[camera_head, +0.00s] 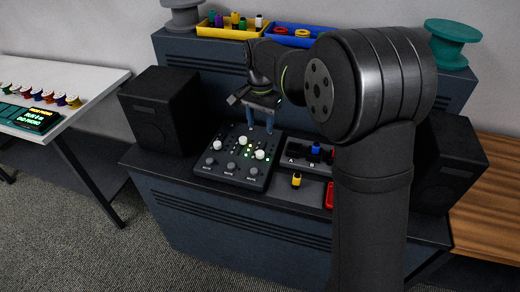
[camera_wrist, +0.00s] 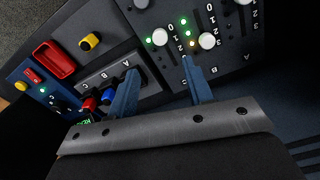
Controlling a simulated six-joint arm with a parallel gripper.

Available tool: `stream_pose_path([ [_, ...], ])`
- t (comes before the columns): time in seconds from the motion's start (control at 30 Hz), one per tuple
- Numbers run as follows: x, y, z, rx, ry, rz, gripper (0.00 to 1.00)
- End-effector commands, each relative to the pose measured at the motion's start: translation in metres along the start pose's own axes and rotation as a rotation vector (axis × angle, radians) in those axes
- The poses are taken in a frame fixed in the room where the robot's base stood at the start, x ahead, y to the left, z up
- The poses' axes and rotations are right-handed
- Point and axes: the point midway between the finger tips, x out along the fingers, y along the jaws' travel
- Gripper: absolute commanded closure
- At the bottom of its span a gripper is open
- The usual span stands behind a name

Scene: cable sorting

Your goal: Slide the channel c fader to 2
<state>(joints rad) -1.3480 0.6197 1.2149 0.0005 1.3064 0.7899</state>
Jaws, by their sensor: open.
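The black mixer panel (camera_head: 233,165) lies on the desk with three white fader knobs. The rightmost knob in the head view is the channel c knob (camera_head: 260,154); it also shows in the wrist view (camera_wrist: 159,37), beside small numbers. Its exact setting is hard to read. The channel b knob (camera_wrist: 208,41) sits beside it. My gripper (camera_head: 260,130) is open and empty, pointing down over the panel's back edge. In the wrist view its blue fingers (camera_wrist: 160,66) stand apart, just short of the c knob, which appears ahead between them. I see no contact.
A black box marked A, B, C (camera_wrist: 105,78) stands close beside the panel, near one finger. A yellow plug (camera_head: 296,180) and a red piece (camera_head: 330,195) lie nearby. Black speakers (camera_head: 162,108) flank the desk; yellow and blue bins (camera_head: 229,31) stand on the back shelf.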

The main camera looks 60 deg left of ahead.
Motion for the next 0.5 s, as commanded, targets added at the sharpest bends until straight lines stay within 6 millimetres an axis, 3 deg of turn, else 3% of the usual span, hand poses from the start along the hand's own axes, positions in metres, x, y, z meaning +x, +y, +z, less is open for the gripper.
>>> stream_pose_path([
  [0.2,0.051,0.0,0.001,-0.001,-0.003,0.004,0.53],
  [0.5,0.102,0.0,0.0,-0.002,-0.001,0.002,0.53],
])
